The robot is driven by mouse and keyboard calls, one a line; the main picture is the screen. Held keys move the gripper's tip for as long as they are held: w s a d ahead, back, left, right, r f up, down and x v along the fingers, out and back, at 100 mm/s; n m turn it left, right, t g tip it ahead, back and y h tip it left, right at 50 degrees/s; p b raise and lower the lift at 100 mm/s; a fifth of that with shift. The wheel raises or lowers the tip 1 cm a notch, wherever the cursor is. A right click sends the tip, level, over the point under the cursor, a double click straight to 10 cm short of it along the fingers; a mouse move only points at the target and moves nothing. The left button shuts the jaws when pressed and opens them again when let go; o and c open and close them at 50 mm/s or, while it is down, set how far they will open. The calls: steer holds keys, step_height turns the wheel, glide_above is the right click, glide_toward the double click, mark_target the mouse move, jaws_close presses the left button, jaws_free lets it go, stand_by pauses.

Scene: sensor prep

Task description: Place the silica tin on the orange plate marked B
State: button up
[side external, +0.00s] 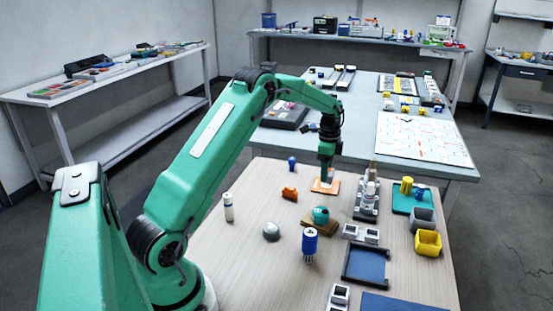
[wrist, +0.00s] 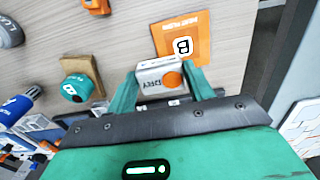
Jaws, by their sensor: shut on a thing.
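The silica tin (wrist: 152,77) is a small pale metal box with an orange round spot and dark lettering. My gripper (wrist: 162,84) is shut on it, with one green finger at each side. The orange plate (wrist: 198,28) has a white square marked B and lies just past the tin in the wrist view. The tin covers part of its near edge. In the side view my gripper (side external: 326,165) points down over the orange plate (side external: 317,187). The tin is hard to make out there, and I cannot tell whether it touches the plate.
A teal round item (side external: 320,214) sits on a brown block near the plate. An orange part (side external: 290,193), a blue-topped cylinder (side external: 309,243) and a grey instrument stand (side external: 368,200) are around it. A yellow bin (side external: 428,243) is at the right. Bare wood lies left of the plate.

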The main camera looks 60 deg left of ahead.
steer(key=shift+w+a+f, duration=0.1)
steer(key=shift+a+f, duration=0.25)
steer(key=shift+a, duration=0.3)
steer(key=shift+f, duration=2)
steer(key=shift+f, duration=0.15)
steer(key=o, duration=1)
step_height(320, 180, up, 12)
steer(key=shift+f, duration=0.1)
steer(key=shift+r, duration=0.25)
steer(key=shift+d+r, duration=0.1)
